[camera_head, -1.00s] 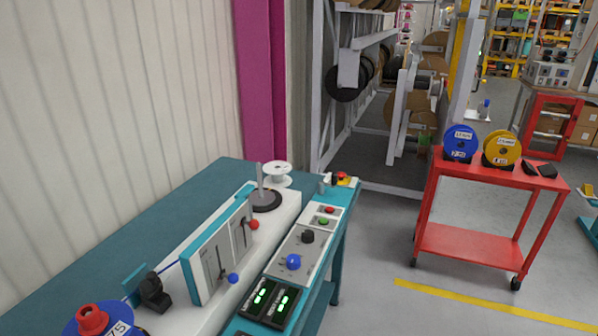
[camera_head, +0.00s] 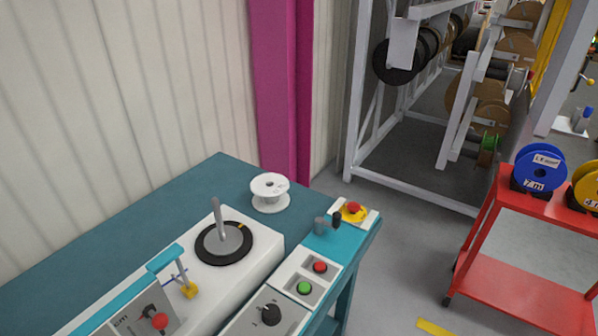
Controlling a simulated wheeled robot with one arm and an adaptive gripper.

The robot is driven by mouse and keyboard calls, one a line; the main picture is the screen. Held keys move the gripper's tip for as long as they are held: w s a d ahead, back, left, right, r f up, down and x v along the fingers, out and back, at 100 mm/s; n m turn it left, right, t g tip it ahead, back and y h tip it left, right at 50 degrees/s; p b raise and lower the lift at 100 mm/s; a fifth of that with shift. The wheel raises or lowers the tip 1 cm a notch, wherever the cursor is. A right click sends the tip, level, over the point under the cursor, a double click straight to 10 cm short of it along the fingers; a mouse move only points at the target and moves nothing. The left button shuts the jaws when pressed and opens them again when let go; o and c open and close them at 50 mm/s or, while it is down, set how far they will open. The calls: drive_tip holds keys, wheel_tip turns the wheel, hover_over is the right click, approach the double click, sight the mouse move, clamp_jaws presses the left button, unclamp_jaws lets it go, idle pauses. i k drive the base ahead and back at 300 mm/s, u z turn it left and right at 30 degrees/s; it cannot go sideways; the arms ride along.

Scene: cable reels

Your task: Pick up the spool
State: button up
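An empty white spool (camera_head: 270,193) stands upright on the teal bench top (camera_head: 150,220), near its far right end. It is behind a black round plate with an upright grey spindle (camera_head: 218,222) on the white machine. A blue spool (camera_head: 539,168) and a partly cut-off yellow spool (camera_head: 587,187) stand on the red cart (camera_head: 522,270) at the right. My gripper is not in view.
The control panel (camera_head: 300,280) has red and green buttons and a black knob. A yellow-and-red emergency stop (camera_head: 352,211) sits at the bench's right corner, near the white spool. Grey racks (camera_head: 420,180) with reels stand behind. Floor shows between bench and cart.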

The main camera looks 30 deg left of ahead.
sight(270, 189)
drive_tip(key=i, duration=1.25)
drive_tip(key=u, duration=3.1)
